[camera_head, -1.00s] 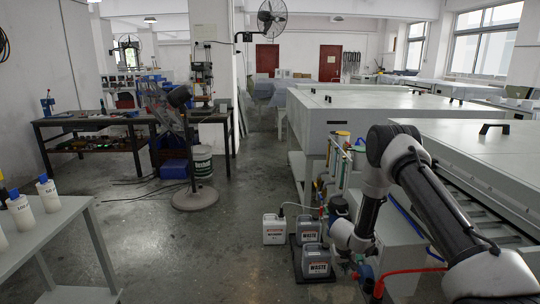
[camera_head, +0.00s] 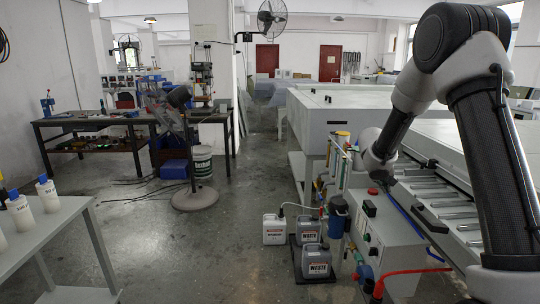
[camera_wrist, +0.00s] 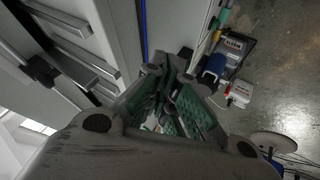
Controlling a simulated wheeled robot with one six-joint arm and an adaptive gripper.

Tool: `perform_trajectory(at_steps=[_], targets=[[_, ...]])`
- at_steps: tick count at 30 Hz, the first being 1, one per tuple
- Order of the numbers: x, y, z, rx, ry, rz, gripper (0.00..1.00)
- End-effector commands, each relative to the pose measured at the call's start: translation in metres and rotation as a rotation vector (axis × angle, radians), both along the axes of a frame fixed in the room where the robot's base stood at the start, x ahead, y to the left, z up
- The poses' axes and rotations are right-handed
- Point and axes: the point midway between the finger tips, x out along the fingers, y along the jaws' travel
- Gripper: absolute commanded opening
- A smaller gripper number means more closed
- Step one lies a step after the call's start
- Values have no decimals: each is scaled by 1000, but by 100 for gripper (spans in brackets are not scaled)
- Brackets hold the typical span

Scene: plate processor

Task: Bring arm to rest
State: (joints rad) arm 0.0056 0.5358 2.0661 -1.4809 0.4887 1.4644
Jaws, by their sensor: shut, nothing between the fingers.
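My gripper (camera_wrist: 172,78) shows in the wrist view with its green-padded fingers shut and nothing held between them. It points over the side of the grey plate processor (camera_wrist: 115,28). In the head view my arm (camera_head: 490,150) rises at the right, bends at a high elbow and reaches down to the wrist beside the processor (camera_head: 395,225). The fingers cannot be made out in the head view.
Waste canisters (camera_head: 317,262) stand on the floor left of the processor, near its pipes and a red hose (camera_head: 410,271). A table with bottles (camera_head: 48,195) is at the left. A pedestal fan (camera_head: 195,198) stands mid-floor.

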Motion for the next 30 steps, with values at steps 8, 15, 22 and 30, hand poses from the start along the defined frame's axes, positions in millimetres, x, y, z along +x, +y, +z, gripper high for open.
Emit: perform_trajectory(at_steps=[8, 15, 22, 30], targets=[[-133, -39, 153, 2, 18, -102, 0], [-276, -29, 199, 143, 83, -80, 0], [-387, 16, 192, 334, 116, 66, 0], [-435, 51, 178, 444, 111, 199, 0]])
